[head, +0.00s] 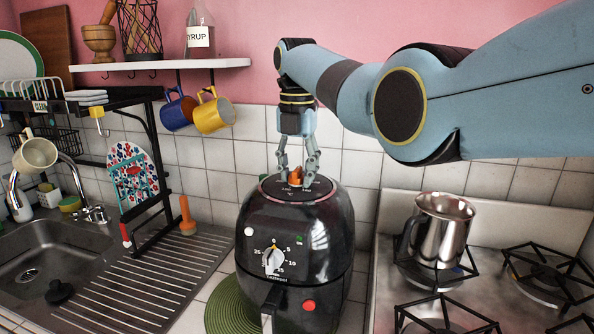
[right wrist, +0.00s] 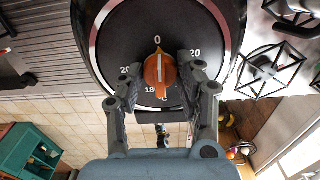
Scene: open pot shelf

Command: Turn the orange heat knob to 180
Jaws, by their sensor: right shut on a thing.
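The orange heat knob (head: 295,175) sits on top of the black air fryer (head: 325,235). In the right wrist view the knob (right wrist: 159,72) is round with a pale line across it, running nearly straight up and down the picture. A 0 mark shows above the knob, 20-something marks at both sides and an 18-something mark at lower left; fingers partly cover the marks. My left gripper is out of view.
A white timer dial (head: 274,261) is on the fryer's front, above its handle. A steel pitcher (head: 442,230) stands on the stove at right. Sink and dish rack are at left; mugs hang under the shelf (head: 160,66).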

